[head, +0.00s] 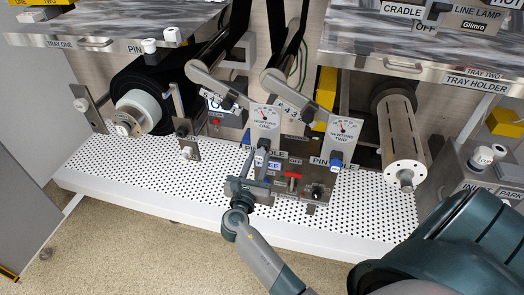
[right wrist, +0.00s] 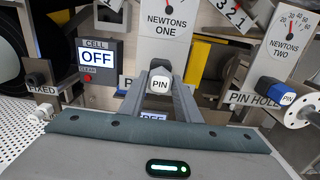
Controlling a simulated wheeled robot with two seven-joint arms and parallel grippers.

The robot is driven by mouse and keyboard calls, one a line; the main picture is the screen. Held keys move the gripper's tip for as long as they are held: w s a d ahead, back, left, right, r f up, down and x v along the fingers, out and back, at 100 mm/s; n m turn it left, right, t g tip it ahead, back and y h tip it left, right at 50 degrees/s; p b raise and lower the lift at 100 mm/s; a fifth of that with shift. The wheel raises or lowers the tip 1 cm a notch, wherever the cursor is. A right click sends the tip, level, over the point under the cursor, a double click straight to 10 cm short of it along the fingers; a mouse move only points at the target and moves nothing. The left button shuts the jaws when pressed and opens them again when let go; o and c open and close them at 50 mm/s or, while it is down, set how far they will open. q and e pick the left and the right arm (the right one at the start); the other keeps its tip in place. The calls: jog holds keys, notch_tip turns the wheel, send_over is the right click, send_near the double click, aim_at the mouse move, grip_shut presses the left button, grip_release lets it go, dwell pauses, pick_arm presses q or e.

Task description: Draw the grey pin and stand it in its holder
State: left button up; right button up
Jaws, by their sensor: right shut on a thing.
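The pin with a pale cap marked PIN (right wrist: 159,84) stands at the foot of the gauge plate marked NEWTONS ONE in the right wrist view. My right gripper (right wrist: 160,95) has its two grey fingers on either side of this pin and is shut on it. In the head view the right gripper (head: 260,170) is at the front of the middle panel, below the first gauge. A blue-capped pin (right wrist: 288,99) stands under the second gauge, beside a label beginning PIN HOL. The fingers hide the pin's lower part. My left gripper is out of view.
The gauge plates NEWTONS ONE (head: 265,122) and NEWTONS TWO (head: 343,132) rise just behind. A red lever (head: 292,179) and a black knob (head: 317,192) are right of the gripper. A CELL OFF box (right wrist: 98,62) is left. The perforated white shelf (head: 125,175) is largely clear.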

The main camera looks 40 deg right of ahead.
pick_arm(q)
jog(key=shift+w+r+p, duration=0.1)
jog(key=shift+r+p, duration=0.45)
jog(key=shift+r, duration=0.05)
pick_arm(e)
jog(key=shift+v, duration=1.7)
jog(key=shift+r, duration=0.15)
jog(key=shift+r, duration=0.25)
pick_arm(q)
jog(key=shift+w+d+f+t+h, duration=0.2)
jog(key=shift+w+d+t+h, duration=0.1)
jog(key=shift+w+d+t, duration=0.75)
pick_arm(e)
jog(key=s+a+r+n+t+y, duration=0.6)
jog(key=s+a+r+n+y, duration=0.4)
jog(key=a+r+y, duration=0.3)
jog(key=shift+s+a+r+y, duration=0.4)
jog(key=shift+s+a+r, duration=0.1)
jog(key=shift+s, duration=0.3)
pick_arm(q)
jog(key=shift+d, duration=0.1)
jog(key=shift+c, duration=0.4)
